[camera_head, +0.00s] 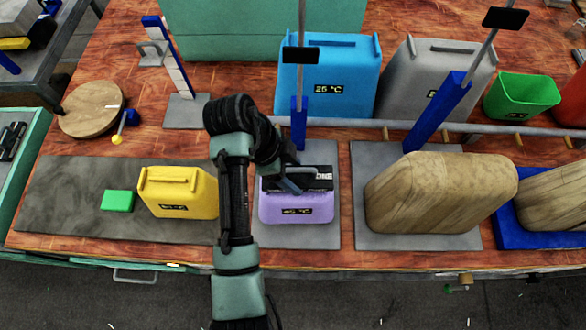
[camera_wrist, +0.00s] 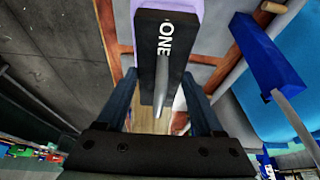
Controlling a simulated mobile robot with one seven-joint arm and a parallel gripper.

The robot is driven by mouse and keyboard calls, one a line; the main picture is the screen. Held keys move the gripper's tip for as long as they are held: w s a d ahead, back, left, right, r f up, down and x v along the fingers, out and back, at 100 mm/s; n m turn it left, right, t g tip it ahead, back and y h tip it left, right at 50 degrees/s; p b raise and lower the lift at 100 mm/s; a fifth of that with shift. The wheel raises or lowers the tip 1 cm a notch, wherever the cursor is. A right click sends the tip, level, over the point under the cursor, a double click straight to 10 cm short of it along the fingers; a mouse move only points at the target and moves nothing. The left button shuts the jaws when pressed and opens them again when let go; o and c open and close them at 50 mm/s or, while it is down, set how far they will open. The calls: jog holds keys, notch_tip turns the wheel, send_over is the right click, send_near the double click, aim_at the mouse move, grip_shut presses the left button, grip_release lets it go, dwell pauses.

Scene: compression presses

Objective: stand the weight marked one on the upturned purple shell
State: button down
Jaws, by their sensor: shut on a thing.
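The black weight marked ONE (camera_head: 318,179) shows at the top of the purple shell (camera_head: 297,210), which stands on a grey plate with a temperature label on its front. In the wrist view the weight (camera_wrist: 161,55) lies between the fingers of my gripper (camera_wrist: 163,100), with its grey metal handle toward the palm. The purple shell (camera_wrist: 179,5) shows just beyond it. My gripper (camera_head: 292,180) is shut on the weight and partly covers it in the head view. I cannot tell whether the weight's underside touches the shell.
A blue press post (camera_head: 299,125) rises right behind the purple shell. A yellow shell (camera_head: 178,192) stands to the left, by a green block (camera_head: 117,201). A large wooden-looking shell (camera_head: 440,193) stands to the right. Blue (camera_head: 328,75) and grey (camera_head: 436,80) shells stand behind a rail.

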jog(key=shift+f+b, duration=0.3)
jog(key=shift+f, duration=0.05)
dwell(0.3)
jog(key=shift+c, duration=0.6)
grip_release()
jog(key=shift+o, duration=0.6)
jog(key=shift+s+f, duration=0.1)
jog(key=shift+f, duration=0.05)
jog(key=shift+a+r, duration=0.2)
jog(key=shift+r, duration=0.25)
jog(key=p+v, duration=0.4)
jog(key=v, duration=0.8)
jog(key=shift+r+p, duration=0.2)
jog(key=shift+p, duration=0.15)
